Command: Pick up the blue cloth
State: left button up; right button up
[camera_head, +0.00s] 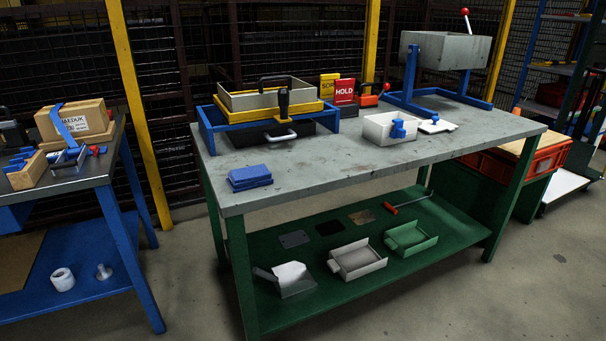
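The blue cloth (249,177) lies folded in a small flat stack on the near left part of the grey-topped workbench (330,165). It is close to the bench's front left edge, and nothing covers it. Neither of my grippers nor my arms show in the head view.
Behind the cloth stands a blue frame (208,133) with a yellow and grey box on it. A white bin (378,132) holding a blue item sits right of centre. A tilted grey hopper (447,50) stands far right. The bench top right of the cloth is clear.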

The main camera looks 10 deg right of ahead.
aim_at(246, 178)
jog(key=u, duration=4.2)
jog(key=k, duration=1.15)
jog(key=z, duration=3.4)
